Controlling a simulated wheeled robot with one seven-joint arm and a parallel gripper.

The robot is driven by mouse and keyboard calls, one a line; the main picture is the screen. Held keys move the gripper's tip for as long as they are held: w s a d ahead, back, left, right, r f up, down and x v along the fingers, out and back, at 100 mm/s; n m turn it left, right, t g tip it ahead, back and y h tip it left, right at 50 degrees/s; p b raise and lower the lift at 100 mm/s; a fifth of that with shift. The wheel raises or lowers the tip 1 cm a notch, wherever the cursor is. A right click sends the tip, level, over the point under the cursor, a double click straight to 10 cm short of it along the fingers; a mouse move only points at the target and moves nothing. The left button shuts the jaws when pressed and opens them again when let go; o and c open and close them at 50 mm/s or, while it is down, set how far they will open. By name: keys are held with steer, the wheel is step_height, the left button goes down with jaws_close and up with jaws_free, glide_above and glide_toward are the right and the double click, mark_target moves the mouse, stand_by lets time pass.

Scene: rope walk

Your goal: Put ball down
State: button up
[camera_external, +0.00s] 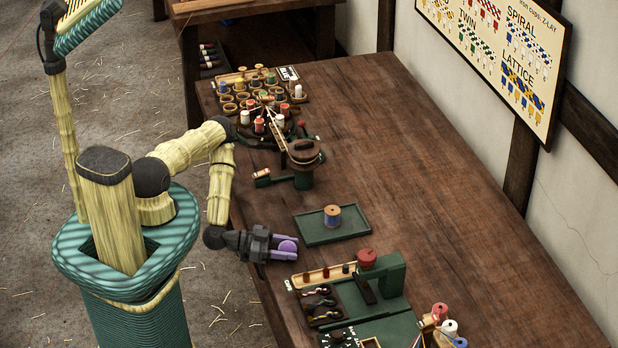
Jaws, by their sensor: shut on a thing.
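My gripper (287,247) is at the near left edge of the brown workbench (420,190), pointing right. It is shut on a small purple ball (288,246), which shows between the fingers. The fingers look purple too, so the ball's outline is partly hidden. The gripper is to the lower left of the green tray (312,236). Whether the ball touches the bench top cannot be told from this angle.
A spool (333,216) stands on the green tray. Below the gripper are a wooden rack (325,275) and a green stand with a red knob (367,258). A dark-topped post (304,160) and several spools (260,124) stand farther back.

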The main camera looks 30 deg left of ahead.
steer(key=shift+f, duration=0.1)
steer(key=o, duration=1)
steer(key=shift+c, duration=0.2)
steer(key=shift+a, duration=0.15)
steer(key=v, duration=1.1)
steer(key=shift+s+a, duration=0.25)
steer(key=shift+a, duration=0.1)
